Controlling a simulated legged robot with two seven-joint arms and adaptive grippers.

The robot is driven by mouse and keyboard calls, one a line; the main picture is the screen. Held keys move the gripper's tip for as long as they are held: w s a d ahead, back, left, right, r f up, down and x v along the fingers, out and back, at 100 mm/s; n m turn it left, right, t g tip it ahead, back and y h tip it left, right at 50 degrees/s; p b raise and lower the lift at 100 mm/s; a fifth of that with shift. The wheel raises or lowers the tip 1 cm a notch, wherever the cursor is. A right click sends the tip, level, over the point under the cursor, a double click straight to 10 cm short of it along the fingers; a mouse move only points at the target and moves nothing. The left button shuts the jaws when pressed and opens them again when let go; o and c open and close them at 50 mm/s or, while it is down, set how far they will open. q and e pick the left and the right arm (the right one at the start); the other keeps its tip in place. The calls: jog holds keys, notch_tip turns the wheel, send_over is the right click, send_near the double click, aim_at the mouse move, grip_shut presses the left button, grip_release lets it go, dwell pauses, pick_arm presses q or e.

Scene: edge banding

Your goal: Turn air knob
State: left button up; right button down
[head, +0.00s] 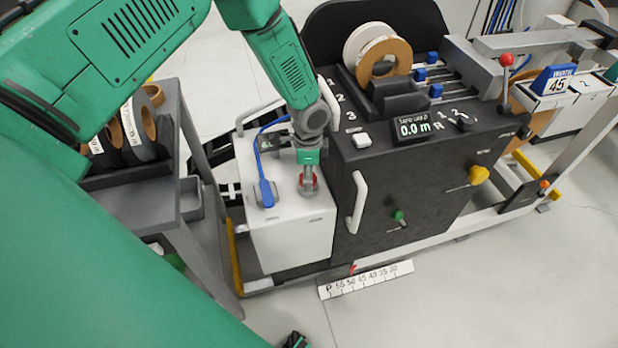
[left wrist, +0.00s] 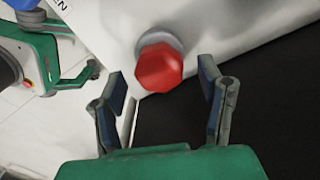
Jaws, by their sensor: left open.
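A red knob (left wrist: 160,68) with a faceted head sits on a round grey collar on a white panel in the left wrist view. In the head view the red knob (head: 308,178) is on top of the white box, partly hidden by my gripper. My left gripper (head: 308,184) points down over it. In the left wrist view the fingers of my left gripper (left wrist: 163,77) are open, one on each side of the knob, with a visible gap to each. Whether the fingertips reach the knob's depth, I cannot tell.
A blue-handled lever (head: 266,190) lies on the white box (head: 293,245) beside the gripper. The black machine (head: 425,180) carries a yellow knob (head: 478,175), a green knob (head: 398,215) and a white handle (head: 358,203). A grey cart (head: 175,205) with tape rolls stands at left.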

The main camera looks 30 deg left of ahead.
pick_arm(q)
jog(key=shift+a+f, duration=0.2)
jog(key=shift+f, duration=0.6)
jog(key=shift+d, duration=0.1)
jog(key=shift+d+r, duration=0.1)
jog(key=c, duration=1.2)
jog(key=shift+o, duration=0.2)
jog(key=shift+n, duration=1.1)
jog(key=o, duration=1.2)
jog(key=shift+c, duration=0.2)
